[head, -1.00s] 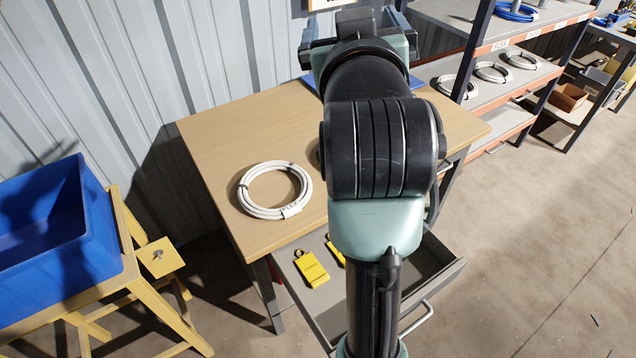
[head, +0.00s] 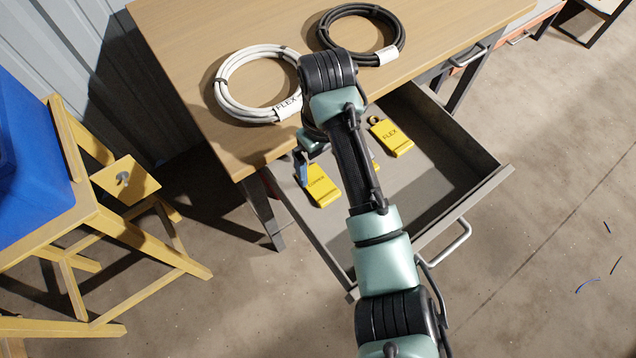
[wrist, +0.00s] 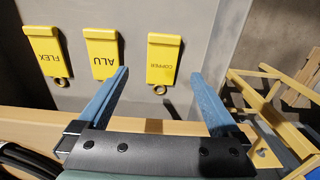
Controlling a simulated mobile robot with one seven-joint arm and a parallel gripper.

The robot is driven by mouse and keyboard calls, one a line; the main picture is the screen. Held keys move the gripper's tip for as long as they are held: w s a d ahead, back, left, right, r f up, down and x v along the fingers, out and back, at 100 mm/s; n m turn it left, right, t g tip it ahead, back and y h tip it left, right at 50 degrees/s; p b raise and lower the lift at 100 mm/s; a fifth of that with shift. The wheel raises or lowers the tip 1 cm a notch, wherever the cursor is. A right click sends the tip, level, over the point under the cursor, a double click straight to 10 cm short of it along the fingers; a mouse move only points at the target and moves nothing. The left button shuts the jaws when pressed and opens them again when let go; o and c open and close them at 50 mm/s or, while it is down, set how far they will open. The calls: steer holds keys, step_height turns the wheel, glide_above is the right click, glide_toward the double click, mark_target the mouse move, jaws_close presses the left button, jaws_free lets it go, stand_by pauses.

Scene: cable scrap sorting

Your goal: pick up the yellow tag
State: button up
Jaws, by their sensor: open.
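Three yellow tags lie in the open grey drawer (head: 425,200). The COPPER tag (head: 322,190) is at the drawer's left, and the FLEX tag (head: 391,138) is farther right. The wrist view shows the FLEX tag (wrist: 46,52), ALU tag (wrist: 103,54) and COPPER tag (wrist: 163,58) in a row, each with a ring. In the head view my arm hides most of the ALU tag. My gripper (wrist: 159,74) is open and empty, with blue fingers. In the wrist view the COPPER tag shows between its fingertips; I cannot tell the height gap. In the head view my gripper (head: 303,168) is beside the COPPER tag.
A white coil (head: 222,88) labelled FLEX and a black coil (head: 395,32) lie on the wooden table (head: 190,60) above the drawer. A blue bin (head: 30,165) on a yellow wooden stand (head: 75,225) is at the left. The floor at right is mostly clear.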

mark_target(320, 185)
steer(key=f, duration=0.2)
steer(key=f+b, duration=0.1)
steer(key=f, duration=0.4)
steer(key=shift+a+f, duration=0.2)
steer(key=shift+a, duration=0.1)
steer(key=shift+c, duration=0.3)
steer(key=c, duration=1.3)
steer(key=shift+r, duration=0.15)
